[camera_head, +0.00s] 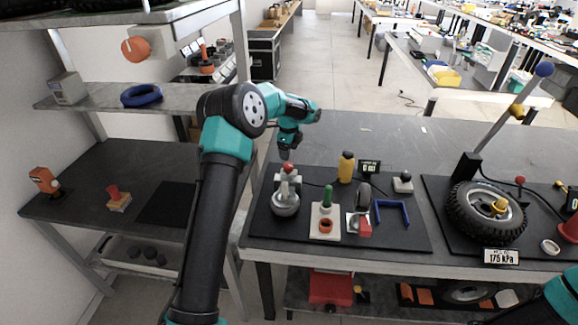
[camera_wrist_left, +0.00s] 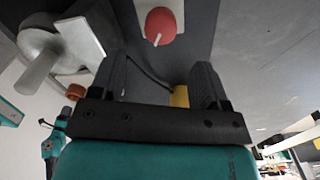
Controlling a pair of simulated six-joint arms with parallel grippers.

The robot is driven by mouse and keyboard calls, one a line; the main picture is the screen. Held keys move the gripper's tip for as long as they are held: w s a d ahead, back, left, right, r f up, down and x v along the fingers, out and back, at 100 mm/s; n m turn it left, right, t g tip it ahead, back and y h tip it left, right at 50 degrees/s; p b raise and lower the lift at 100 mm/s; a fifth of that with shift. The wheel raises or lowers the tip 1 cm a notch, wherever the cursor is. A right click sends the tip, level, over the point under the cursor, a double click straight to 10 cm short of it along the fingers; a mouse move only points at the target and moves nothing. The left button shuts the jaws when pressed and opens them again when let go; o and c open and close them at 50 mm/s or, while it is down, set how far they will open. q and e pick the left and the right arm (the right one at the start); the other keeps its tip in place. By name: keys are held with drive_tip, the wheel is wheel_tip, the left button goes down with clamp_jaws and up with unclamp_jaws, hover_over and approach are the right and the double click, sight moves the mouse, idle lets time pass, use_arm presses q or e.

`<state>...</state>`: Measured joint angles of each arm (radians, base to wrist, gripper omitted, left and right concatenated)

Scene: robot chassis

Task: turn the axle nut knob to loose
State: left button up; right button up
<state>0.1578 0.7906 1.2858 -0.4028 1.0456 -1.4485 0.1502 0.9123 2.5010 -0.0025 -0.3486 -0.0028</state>
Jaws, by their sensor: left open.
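A red knob (camera_head: 289,168) sits on a light mount at the back left of the black mat, behind a grey hub-like part (camera_head: 285,203). It looks like the axle nut knob. In the left wrist view, the red knob (camera_wrist_left: 160,22) has a white pointer mark and sits on a pale plate, beyond the fingertips. My left gripper (camera_head: 286,152) hangs just above and behind the knob, apart from it. In the left wrist view my left gripper (camera_wrist_left: 160,80) is open and empty, with the fingers spread wide. My right gripper is out of view.
A yellow bottle (camera_head: 346,167), a green-handled tool (camera_head: 328,194), a blue bracket (camera_head: 392,212) and a small display (camera_head: 369,167) share the mat. A tyre (camera_head: 485,212) lies to the right.

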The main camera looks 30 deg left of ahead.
sight(289, 165)
use_arm(q)
wheel_tip(289, 165, down, 8)
drive_tip(key=shift+r, duration=0.1)
idle(0.4)
drive_tip(key=c, duration=0.9)
